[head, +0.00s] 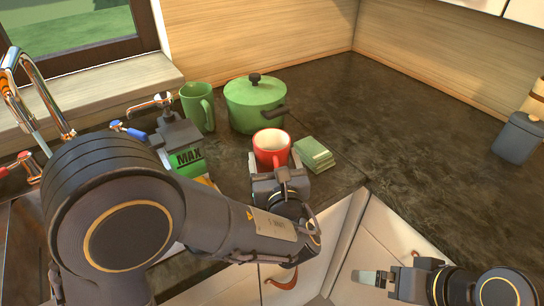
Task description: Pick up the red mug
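The red mug (271,145) is upright at the counter's front, with its pale inside showing and its handle turned toward me. My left gripper (273,164) reaches it from the front. Its fingers are apart, one on each side of the mug's lower part. I cannot tell whether they press on it. The mug's base is hidden by the gripper, so I cannot tell whether it rests on the counter. My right gripper (368,277) is low at the right, in front of the cabinets and away from the mug. Its finger gap cannot be made out.
A green pot (255,103) with a dark handle stands behind the mug. A green sponge-like block (314,154) lies close to its right. The right counter (420,130) is mostly clear.

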